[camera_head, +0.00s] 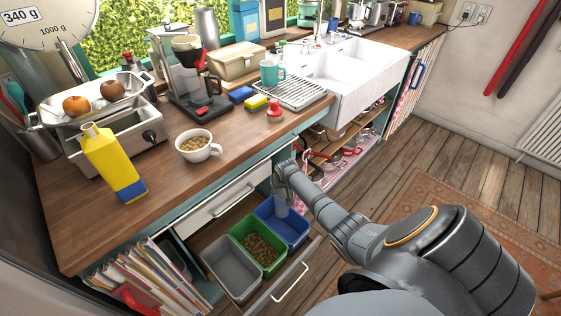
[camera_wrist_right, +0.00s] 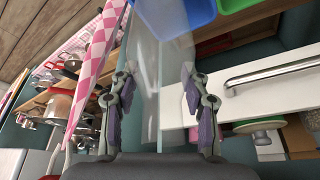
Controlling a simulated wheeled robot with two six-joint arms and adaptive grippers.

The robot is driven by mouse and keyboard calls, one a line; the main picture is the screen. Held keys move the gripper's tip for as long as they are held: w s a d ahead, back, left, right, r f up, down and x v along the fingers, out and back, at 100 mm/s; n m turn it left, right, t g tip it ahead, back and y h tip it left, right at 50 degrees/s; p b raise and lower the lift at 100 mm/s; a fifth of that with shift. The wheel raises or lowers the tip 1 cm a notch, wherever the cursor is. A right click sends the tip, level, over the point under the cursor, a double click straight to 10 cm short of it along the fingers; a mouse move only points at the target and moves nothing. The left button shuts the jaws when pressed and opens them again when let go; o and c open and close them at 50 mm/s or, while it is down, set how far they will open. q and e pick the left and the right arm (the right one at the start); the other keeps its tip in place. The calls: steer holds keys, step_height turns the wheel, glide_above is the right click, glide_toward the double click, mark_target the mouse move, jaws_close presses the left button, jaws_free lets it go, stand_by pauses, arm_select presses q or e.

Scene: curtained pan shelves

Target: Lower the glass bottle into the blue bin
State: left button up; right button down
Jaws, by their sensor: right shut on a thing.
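The glass bottle (camera_head: 281,206) is clear and greyish, and hangs below my right gripper (camera_head: 284,176). In the right wrist view the see-through bottle (camera_wrist_right: 146,70) runs between the fingers of my right gripper (camera_wrist_right: 160,90), which are shut on it. The blue bin (camera_head: 293,231) sits in the pulled-out drawer below the counter. The bottle's lower end overlaps the bin in the head view; I cannot tell how far inside it is. The blue bin (camera_wrist_right: 200,12) also shows at the top of the wrist view. My left gripper is not in view.
A green bin (camera_head: 272,266) with brown pieces and a grey bin (camera_head: 228,272) share the drawer. The drawer's white handle (camera_head: 291,282) is at the front. A drawer front (camera_head: 227,194) and the counter edge lie close behind my right gripper. A pink checked curtain (camera_wrist_right: 98,60) hangs nearby.

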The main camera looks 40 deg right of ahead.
steer(key=shift+f+b, duration=4.05)
steer(key=shift+f, duration=1.15)
steer(key=shift+f+b, duration=2.15)
steer(key=shift+f, duration=0.45)
steer(key=shift+f+b, duration=2.15)
steer(key=shift+f, duration=0.3)
steer(key=c, duration=0.6)
jaws_free()
